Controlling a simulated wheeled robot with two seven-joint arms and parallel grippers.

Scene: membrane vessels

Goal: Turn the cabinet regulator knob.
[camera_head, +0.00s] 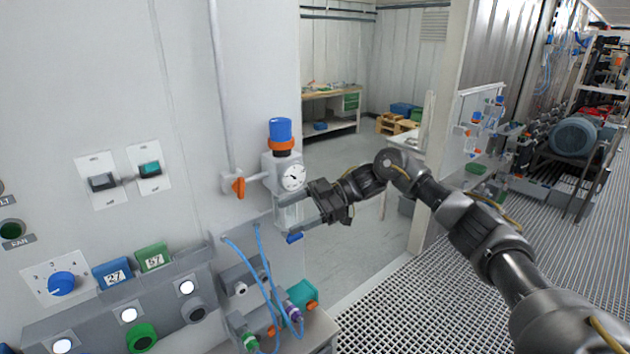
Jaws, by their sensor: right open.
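The regulator (283,165) is mounted on the side of the pale cabinet, with a round white dial gauge (292,177) on its front. Its blue knob (280,130) stands upright on top, above an orange ring (282,146). My right gripper (288,208) reaches in from the right and is open. Its fingers point left at the lower part of the regulator, below the gauge and well below the blue knob. They overlap the clear lower part in the picture; I cannot tell whether they touch it. My left gripper is not in view.
An orange valve handle (238,187) sits on the pipe left of the regulator. Blue hoses (262,278) hang below it. A blue rotary dial (62,284) and several buttons are on the panel at left. Open floor lies behind my right arm; a workbench (330,92) stands far back.

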